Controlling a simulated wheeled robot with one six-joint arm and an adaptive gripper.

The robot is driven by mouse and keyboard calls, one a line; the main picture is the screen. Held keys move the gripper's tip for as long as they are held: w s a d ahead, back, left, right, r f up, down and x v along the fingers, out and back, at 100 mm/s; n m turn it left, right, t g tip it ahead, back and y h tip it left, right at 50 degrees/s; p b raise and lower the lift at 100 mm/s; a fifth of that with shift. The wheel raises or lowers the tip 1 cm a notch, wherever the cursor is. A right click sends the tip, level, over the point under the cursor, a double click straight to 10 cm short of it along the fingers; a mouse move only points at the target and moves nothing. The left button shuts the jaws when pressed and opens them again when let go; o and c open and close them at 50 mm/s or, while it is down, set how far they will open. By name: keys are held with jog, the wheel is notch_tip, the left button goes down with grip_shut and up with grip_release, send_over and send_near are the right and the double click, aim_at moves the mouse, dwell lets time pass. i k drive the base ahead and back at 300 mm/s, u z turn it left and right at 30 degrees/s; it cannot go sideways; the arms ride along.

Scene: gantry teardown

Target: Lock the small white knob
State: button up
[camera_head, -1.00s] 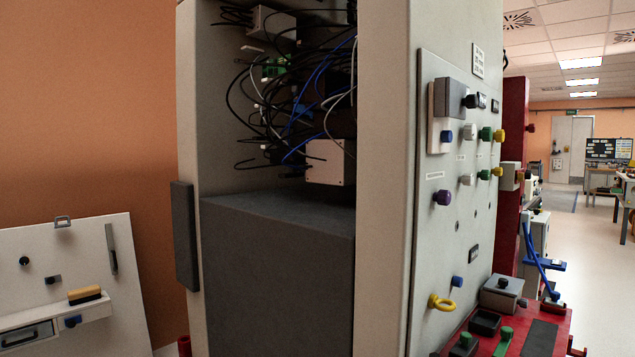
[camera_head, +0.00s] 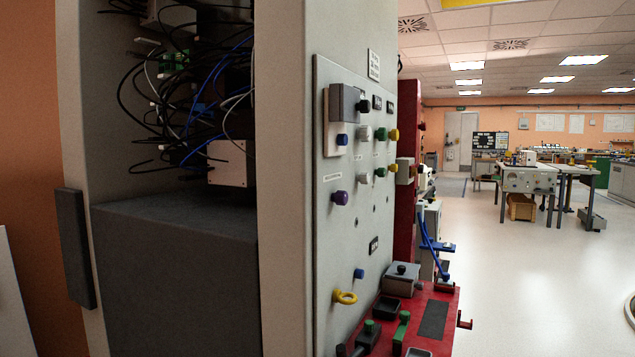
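Two small whitish knobs sit on the grey control panel (camera_head: 331,245) on the cabinet's side. The upper whitish knob (camera_head: 364,132) is between a blue knob (camera_head: 342,140) and a green knob (camera_head: 381,134). The lower whitish knob (camera_head: 365,178) is just left of another green knob (camera_head: 380,172). I cannot tell which of the two is the task's knob, nor whether either is locked. My gripper is not in view.
The open cabinet holds loose wires and a dark grey block (camera_head: 175,265). A purple knob (camera_head: 339,198) and a yellow ring (camera_head: 345,297) stick out from the panel. A red bench (camera_head: 440,290) stands beside it. Open floor (camera_head: 520,270) lies to the right.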

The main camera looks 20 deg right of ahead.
aim_at(364, 177)
jog(key=u, duration=0.05)
jog(key=k, duration=0.5)
jog(key=z, duration=1.1)
jog(key=i, duration=0.8)
jog(key=z, duration=0.3)
